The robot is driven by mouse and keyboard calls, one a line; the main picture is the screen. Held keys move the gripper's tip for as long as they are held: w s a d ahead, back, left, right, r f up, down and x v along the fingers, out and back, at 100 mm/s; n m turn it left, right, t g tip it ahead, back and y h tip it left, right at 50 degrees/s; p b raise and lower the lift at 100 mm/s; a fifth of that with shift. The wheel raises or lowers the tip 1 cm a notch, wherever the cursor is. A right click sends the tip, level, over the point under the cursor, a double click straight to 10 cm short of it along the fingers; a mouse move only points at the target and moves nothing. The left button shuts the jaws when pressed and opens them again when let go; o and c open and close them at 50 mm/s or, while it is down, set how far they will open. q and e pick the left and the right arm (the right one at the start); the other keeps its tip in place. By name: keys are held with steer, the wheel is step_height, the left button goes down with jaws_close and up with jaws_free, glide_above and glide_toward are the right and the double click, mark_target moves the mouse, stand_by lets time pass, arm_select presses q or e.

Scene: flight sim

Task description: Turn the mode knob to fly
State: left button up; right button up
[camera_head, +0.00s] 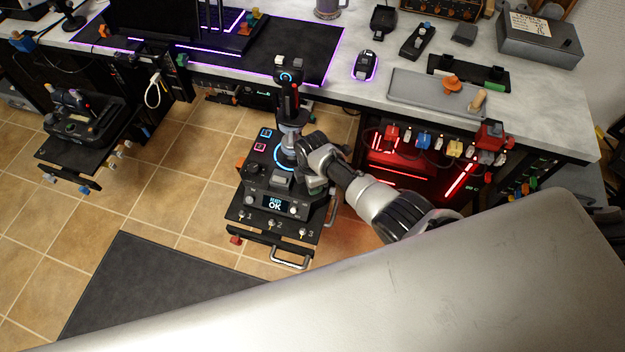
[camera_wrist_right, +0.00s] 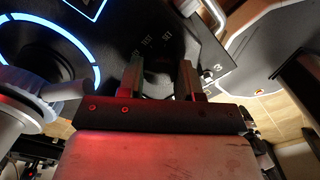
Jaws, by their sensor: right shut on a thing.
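A black flight-stick unit (camera_head: 277,180) stands below the desk edge, with an upright joystick (camera_head: 288,100), a blue glowing ring and a small screen (camera_head: 276,204) reading "OK". My right gripper (camera_head: 312,188) is at the right side of its top panel. In the right wrist view, the two fingers (camera_wrist_right: 161,75) straddle a dark part on the panel, and I take this to be the mode knob. The knob is mostly hidden between the fingers, so its pointing direction cannot be read. White lettering (camera_wrist_right: 147,42) shows on the panel beside them. My left gripper is not in view.
The joystick and glowing ring (camera_wrist_right: 85,50) are close to my right gripper. A metal handle (camera_head: 290,258) sticks out at the unit's front. The desk (camera_head: 345,92) with a mouse (camera_head: 365,65) and grey tray (camera_head: 420,88) lies behind.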

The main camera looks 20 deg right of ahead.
stand_by(0.4)
steer(key=o, duration=0.9)
steer(key=shift+r+p, duration=0.3)
steer(key=shift+r, duration=0.25)
step_height(320, 180, up, 10)
steer(key=shift+f+p, duration=0.15)
steer(key=shift+p, duration=1.1)
